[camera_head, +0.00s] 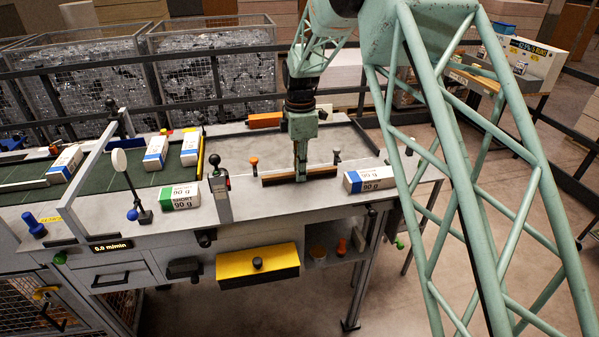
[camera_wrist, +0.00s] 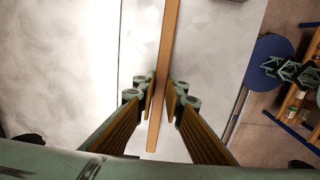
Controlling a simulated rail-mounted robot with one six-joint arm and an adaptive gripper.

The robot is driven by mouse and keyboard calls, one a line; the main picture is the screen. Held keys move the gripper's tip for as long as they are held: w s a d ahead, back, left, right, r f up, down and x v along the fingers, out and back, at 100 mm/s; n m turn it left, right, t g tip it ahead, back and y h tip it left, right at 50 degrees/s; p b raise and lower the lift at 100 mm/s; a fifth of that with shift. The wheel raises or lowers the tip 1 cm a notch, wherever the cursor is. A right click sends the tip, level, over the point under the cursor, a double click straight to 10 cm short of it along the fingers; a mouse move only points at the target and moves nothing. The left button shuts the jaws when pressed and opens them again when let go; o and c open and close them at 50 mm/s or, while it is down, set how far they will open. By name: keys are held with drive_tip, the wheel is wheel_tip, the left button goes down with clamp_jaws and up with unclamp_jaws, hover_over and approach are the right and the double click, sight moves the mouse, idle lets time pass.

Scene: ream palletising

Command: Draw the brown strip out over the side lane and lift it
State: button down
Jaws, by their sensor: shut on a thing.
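The brown strip (camera_head: 322,174) is a long thin bar on the grey table top, at the front edge of the recessed bay. My gripper (camera_head: 300,177) points straight down at about the strip's middle, with its fingers shut on it. In the wrist view the strip (camera_wrist: 168,50) runs lengthwise between the two ribbed fingers of my gripper (camera_wrist: 162,88). Its lower end shows past the fingertips there. The strip looks at or very near the table surface; I cannot tell whether it has any gap below it.
A blue-and-white ream (camera_head: 368,179) lies just right of the strip. An orange-topped knob (camera_head: 253,162) and a dark knob (camera_head: 337,156) stand close behind the strip. More reams sit on the green belt (camera_head: 112,185).

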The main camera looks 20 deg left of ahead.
drive_tip(key=shift+s+d, duration=0.2)
drive_tip(key=shift+s, duration=0.1)
drive_tip(key=shift+r, duration=0.1)
idle(0.3)
drive_tip(key=shift+r+p, duration=1.2)
drive_tip(key=shift+r, duration=1.75)
